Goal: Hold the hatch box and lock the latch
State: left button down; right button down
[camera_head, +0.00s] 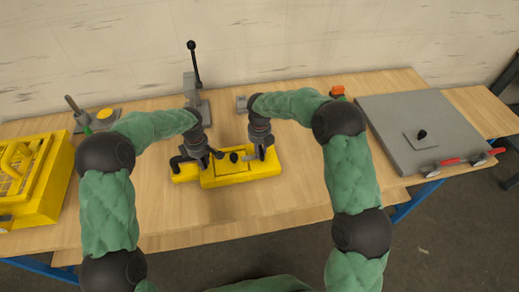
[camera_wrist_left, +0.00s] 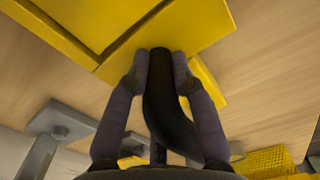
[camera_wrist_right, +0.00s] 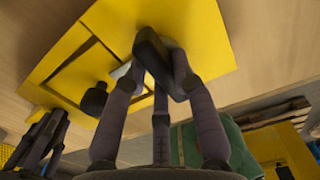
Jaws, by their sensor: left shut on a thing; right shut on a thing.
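The yellow hatch box (camera_head: 210,182) lies on the table in front of me, with a hatch panel and a small black knob (camera_head: 234,157) on top. The knob also shows in the right wrist view (camera_wrist_right: 95,98). My left gripper (camera_head: 203,162) is shut on the box's curved black handle (camera_wrist_left: 168,110) at the left end. My right gripper (camera_head: 258,154) is shut on a black block-like piece (camera_wrist_right: 150,48), apparently the latch, near the right end. Its fingers partly hide that piece. I cannot tell whether the latch is locked.
A yellow slotted case (camera_head: 40,195) stands at the left. A grey panel (camera_head: 400,115) with red-handled clamps (camera_head: 447,162) lies at the right. The front table strip is clear.

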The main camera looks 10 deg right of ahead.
aim_at(260, 149)
dwell(0.4)
jog(key=c, duration=1)
grip_release()
notch_tip(260, 149, up, 12)
pick_arm(q)
jog(key=c, duration=1)
grip_release()
